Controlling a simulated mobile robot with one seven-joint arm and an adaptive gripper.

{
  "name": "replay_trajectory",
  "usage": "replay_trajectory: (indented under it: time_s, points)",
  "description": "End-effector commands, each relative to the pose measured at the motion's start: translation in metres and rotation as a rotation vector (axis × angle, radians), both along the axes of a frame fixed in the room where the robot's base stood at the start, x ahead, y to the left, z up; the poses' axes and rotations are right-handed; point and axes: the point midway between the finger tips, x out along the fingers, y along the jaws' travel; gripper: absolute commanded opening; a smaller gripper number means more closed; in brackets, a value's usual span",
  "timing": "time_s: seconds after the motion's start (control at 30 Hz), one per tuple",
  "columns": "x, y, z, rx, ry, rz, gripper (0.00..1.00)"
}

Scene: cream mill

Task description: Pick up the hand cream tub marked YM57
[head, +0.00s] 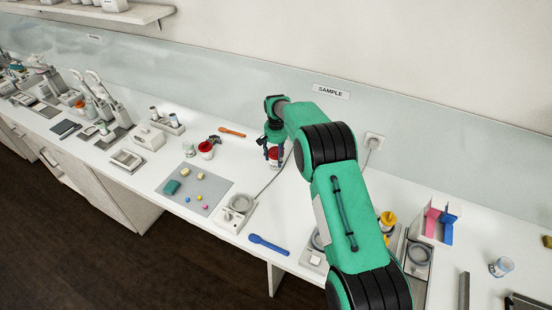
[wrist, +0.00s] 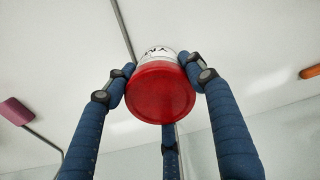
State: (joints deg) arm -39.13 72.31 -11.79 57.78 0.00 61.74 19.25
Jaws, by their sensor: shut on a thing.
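The hand cream tub (wrist: 161,92) has a red lid and a white body; the letters "YM" show on its body in the wrist view, and the rest of the mark is hidden. My gripper (wrist: 160,75) is shut on it, with blue fingers against both sides and a third finger below it in the picture. In the head view the tub (head: 274,158) shows red between the fingers of my gripper (head: 272,150), over the back of the counter below the SAMPLE sign. I cannot tell whether its base touches the counter.
Another red-topped tub (head: 206,147) stands to the left, near an orange tool (head: 232,132). A grey mat (head: 207,204) with small coloured pieces, a white device (head: 237,212) and a blue spoon (head: 268,244) lie in front.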

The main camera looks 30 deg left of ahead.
Motion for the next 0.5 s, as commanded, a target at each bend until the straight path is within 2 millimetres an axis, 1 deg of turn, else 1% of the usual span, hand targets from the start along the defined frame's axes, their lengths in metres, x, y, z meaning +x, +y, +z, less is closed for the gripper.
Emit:
replay_trajectory:
  time_s: [0.17, 0.33, 0.4, 0.5]
  points:
    - [0.001, 0.001, 0.014, 0.002, -0.002, 0.000, 0.17]
    - [0.001, 0.001, 0.034, 0.002, -0.002, 0.000, 0.17]
    - [-0.004, -0.003, 0.032, 0.000, 0.000, 0.000, 0.17]
    - [-0.010, -0.008, 0.034, 0.000, -0.001, 0.000, 0.17]
